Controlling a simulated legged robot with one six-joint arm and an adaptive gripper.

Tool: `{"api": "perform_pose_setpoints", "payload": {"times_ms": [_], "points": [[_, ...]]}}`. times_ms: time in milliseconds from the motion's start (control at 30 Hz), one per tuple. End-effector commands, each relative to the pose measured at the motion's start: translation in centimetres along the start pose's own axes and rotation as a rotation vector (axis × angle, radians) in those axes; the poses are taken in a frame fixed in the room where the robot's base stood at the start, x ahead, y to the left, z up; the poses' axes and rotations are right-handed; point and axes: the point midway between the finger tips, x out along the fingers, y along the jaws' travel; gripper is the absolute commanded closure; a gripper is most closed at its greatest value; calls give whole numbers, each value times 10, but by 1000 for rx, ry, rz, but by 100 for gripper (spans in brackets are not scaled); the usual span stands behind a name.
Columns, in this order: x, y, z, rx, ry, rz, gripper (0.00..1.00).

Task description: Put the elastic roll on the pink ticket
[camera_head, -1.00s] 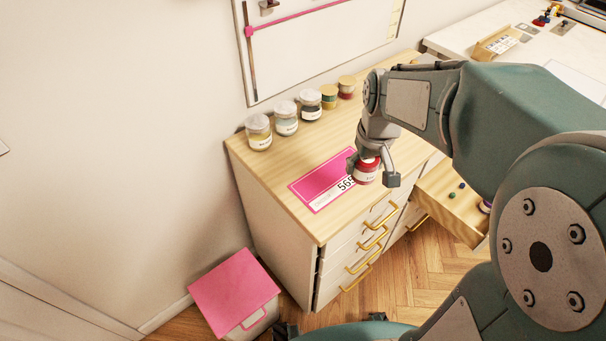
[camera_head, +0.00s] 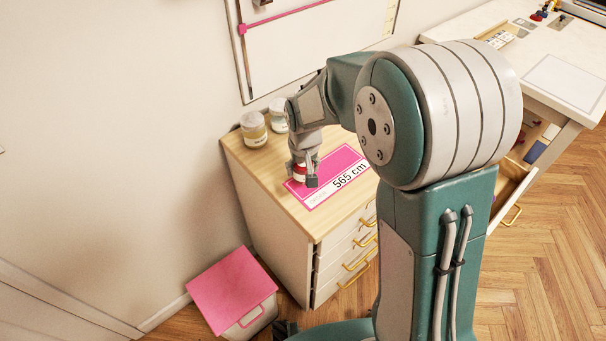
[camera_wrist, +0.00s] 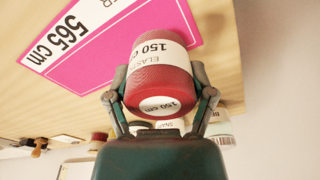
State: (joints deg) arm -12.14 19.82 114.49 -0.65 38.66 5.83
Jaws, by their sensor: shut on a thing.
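The elastic roll (camera_wrist: 160,85) is red with a white label reading "ELASTIC 150 cm". My gripper (camera_head: 305,180) is shut on it, and in the wrist view the fingers (camera_wrist: 161,98) clasp its two sides. In the head view the roll (camera_head: 300,172) is partly hidden by a finger. The pink ticket (camera_head: 340,162) reads "565 cm" and lies flat on the wooden top of the drawer cabinet. The roll is over the ticket's left part in the head view; I cannot tell whether it touches the ticket.
Jars stand along the wall on the cabinet top (camera_head: 245,165), two of them (camera_head: 254,130) visible left of my gripper. A pink-lidded bin (camera_head: 232,288) stands on the floor at the cabinet's left. An open drawer (camera_head: 512,185) is at right, below a white table (camera_head: 500,60).

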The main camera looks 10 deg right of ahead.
Motion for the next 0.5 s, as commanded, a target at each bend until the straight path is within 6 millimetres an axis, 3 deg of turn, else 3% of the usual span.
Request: {"api": "perform_pose_setpoints", "payload": {"times_ms": [133, 467, 500], "points": [[25, 0, 4, -1, -5, 1, 73], [29, 1, 5, -1, -2, 1, 73], [29, 1, 5, -1, -2, 1, 20]]}}
